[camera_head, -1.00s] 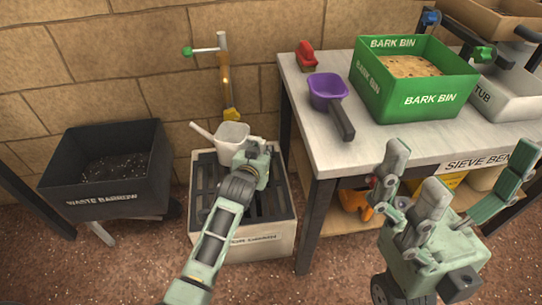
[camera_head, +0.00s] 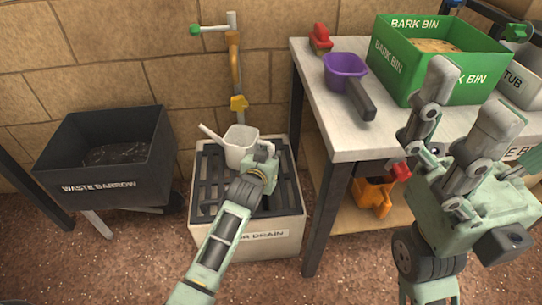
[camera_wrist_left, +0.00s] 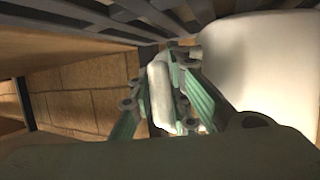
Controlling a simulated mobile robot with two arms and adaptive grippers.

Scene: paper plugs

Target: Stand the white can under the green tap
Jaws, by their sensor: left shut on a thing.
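The white can (camera_head: 240,147) has a long spout pointing up to the left and stands upright over the slatted top of the drain box (camera_head: 262,245). I cannot tell whether it touches the slats. The green tap handle (camera_head: 195,30) is at the end of a pale arm on the wall pipe, up and left of the can. My left gripper (camera_head: 262,160) is shut on the can's handle (camera_wrist_left: 160,92); the can's body (camera_wrist_left: 262,65) fills the right of the wrist view. My right gripper (camera_head: 468,100) is open and empty in front of the bench.
The waste barrow (camera_head: 108,180) is left of the drain. The bench (camera_head: 318,85) at right bears a purple scoop (camera_head: 345,65), a red object (camera_head: 320,38) and the green bark bin (camera_head: 400,75).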

